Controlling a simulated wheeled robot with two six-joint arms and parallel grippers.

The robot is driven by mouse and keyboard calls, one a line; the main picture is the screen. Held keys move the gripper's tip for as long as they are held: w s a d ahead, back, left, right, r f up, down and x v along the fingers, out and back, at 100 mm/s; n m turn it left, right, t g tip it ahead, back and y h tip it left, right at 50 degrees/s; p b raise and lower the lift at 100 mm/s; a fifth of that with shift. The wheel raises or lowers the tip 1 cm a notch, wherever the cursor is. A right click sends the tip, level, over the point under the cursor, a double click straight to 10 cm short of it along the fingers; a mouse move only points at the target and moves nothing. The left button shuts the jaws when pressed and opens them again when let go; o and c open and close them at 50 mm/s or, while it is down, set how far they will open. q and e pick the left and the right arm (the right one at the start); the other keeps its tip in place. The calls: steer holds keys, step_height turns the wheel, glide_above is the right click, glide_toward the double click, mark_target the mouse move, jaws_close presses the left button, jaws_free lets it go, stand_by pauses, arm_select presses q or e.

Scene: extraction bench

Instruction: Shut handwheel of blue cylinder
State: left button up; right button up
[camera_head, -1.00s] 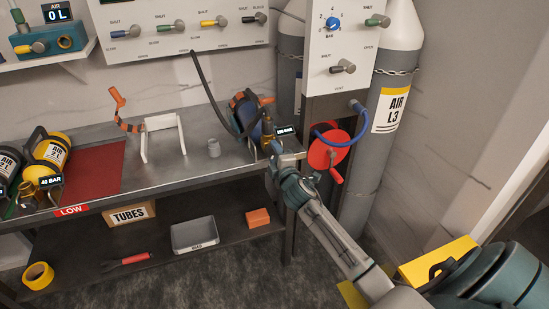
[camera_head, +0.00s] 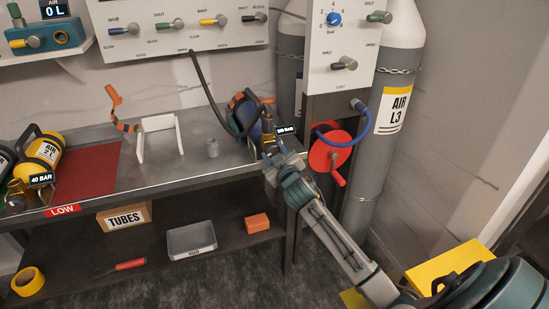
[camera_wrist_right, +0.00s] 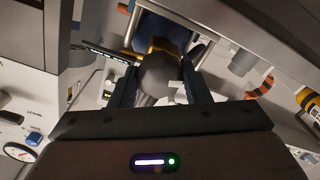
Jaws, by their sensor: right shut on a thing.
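The blue cylinder (camera_head: 241,110) lies in a rack at the right end of the metal bench, with an orange part and a brass valve (camera_head: 267,124) at its near end. A small pressure display (camera_head: 287,130) sits beside the valve. My right gripper (camera_head: 270,152) is at the valve. In the right wrist view, its two fingers (camera_wrist_right: 161,88) are shut on a dark grey rounded handwheel (camera_wrist_right: 163,72), with brass and the blue cylinder (camera_wrist_right: 155,28) behind it. The handwheel is mostly hidden by my gripper in the head view. My left gripper is out of view.
A red reel (camera_head: 328,153) with a crank and a blue hose are just right of my right arm. A black hose (camera_head: 207,98) hangs down to the cylinder. Yellow cylinders (camera_head: 42,155) lie at left.

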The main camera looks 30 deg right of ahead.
steer(key=m+b, duration=0.1)
steer(key=m, duration=0.3)
steer(key=m+b, duration=0.1)
steer(key=m, duration=0.1)
steer(key=shift+f+b, duration=0.25)
steer(key=shift+b, duration=0.1)
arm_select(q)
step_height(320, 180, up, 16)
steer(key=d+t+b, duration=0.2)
arm_select(e)
steer(key=m, duration=0.6)
steer(key=shift+m, duration=0.4)
steer(key=m+b, duration=0.2)
steer(key=m, duration=0.2)
steer(key=shift+a, duration=0.1)
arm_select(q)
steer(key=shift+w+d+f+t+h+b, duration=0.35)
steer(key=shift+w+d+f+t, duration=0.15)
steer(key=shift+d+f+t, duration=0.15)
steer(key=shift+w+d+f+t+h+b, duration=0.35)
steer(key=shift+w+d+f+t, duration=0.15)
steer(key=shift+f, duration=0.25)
arm_select(e)
steer(key=shift+r+m, duration=0.1)
steer(key=shift+m, duration=2.1)
steer(key=o, duration=1)
steer(key=shift+r, duration=0.1)
